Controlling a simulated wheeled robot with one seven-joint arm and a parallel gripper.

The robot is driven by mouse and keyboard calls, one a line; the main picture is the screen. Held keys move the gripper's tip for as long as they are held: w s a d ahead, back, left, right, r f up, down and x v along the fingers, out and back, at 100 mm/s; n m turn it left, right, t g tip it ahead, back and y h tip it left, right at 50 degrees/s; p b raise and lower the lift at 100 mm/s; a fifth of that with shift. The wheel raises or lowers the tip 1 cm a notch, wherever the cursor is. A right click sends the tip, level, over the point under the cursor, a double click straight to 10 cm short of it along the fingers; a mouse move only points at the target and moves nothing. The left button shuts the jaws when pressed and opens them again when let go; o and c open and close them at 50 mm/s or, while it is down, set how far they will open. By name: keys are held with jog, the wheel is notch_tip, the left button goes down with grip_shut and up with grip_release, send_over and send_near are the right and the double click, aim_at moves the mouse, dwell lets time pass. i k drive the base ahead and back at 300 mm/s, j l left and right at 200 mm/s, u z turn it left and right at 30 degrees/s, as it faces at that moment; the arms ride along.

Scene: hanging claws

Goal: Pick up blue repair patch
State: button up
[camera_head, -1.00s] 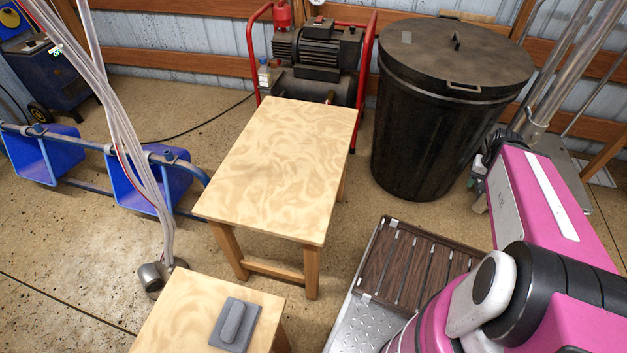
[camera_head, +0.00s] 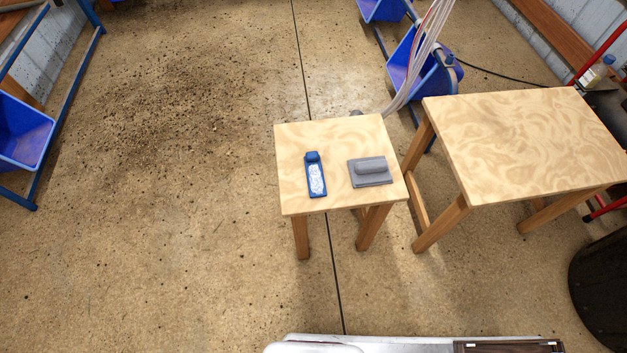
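A small blue item with a white patterned face (camera_head: 316,176), which looks like the blue repair patch, lies on the left half of a small wooden stool (camera_head: 297,203) in the head view. It has a darker blue block at its far end. A grey pad with a raised handle (camera_head: 370,171) lies to its right on the same stool, apart from it. My gripper is not in view.
A larger wooden table (camera_head: 520,140) with a bare top stands right of the stool. Blue bins on rails (camera_head: 420,60) and hanging cables (camera_head: 425,45) are behind. A black bin (camera_head: 603,290) is at the right edge. Floor left of the stool is open.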

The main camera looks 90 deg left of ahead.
aim_at(315, 179)
jog(key=l+u, duration=0.1)
jog(key=u, duration=0.4)
jog(key=l+u, duration=0.1)
jog(key=u, duration=3.25)
jog(key=z, duration=3)
jog(key=u, duration=3)
jog(key=k+j, duration=0.05)
